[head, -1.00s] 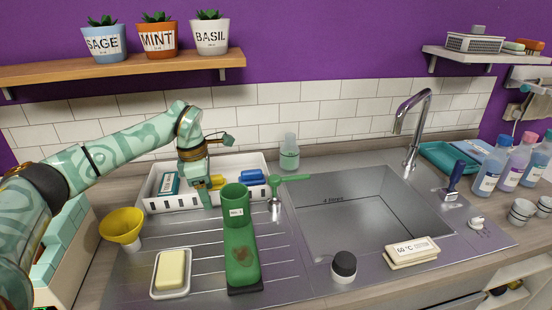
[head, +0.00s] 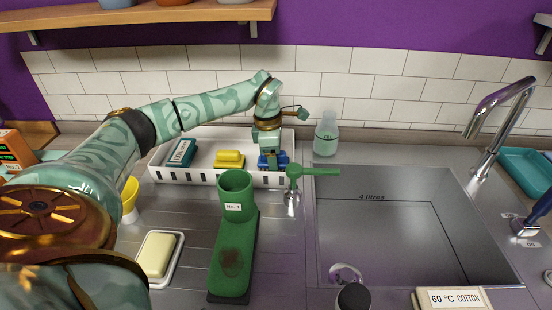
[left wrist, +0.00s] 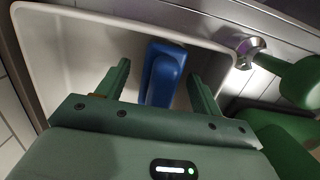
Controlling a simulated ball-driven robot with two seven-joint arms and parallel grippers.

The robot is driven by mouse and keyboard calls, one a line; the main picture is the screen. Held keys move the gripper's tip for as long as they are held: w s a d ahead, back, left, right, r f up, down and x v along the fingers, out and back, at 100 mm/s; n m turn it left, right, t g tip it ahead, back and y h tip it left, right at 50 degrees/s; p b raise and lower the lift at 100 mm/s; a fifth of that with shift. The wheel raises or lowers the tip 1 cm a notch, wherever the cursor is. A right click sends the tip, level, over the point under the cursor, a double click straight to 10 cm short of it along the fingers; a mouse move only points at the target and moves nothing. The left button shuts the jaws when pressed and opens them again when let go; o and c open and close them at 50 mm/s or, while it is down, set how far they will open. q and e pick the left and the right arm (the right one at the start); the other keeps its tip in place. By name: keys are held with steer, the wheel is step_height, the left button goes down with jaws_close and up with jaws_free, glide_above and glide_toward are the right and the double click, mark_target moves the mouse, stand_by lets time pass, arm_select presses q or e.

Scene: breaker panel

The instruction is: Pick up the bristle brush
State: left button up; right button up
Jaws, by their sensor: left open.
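A blue block-shaped object (head: 281,158), which may be the bristle brush, lies in the white tray (head: 205,177); no bristles show. My left gripper (head: 270,161) is above it and partly covers it in the head view. In the left wrist view the blue object (left wrist: 163,75) lies between the two spread fingers of my left gripper (left wrist: 158,86), with a gap on each side. The gripper is open and holds nothing. A yellow block (head: 229,159) lies in the tray to the left. My right gripper is not in view.
A teal box (head: 181,152) lies at the tray's left end. A soap dish (head: 160,262), a yellow funnel (head: 130,194) and a bottle (head: 326,135) stand nearby. The sink (head: 385,235) is empty.

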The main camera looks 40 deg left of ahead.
arm_select(q)
steer(key=shift+f, duration=0.35)
steer(key=shift+r, duration=0.1)
steer(key=c, duration=1.1)
steer(key=shift+s, duration=0.1)
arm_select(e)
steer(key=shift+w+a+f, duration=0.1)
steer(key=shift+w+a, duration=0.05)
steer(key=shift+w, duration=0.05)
arm_select(q)
steer(key=shift+r, duration=0.1)
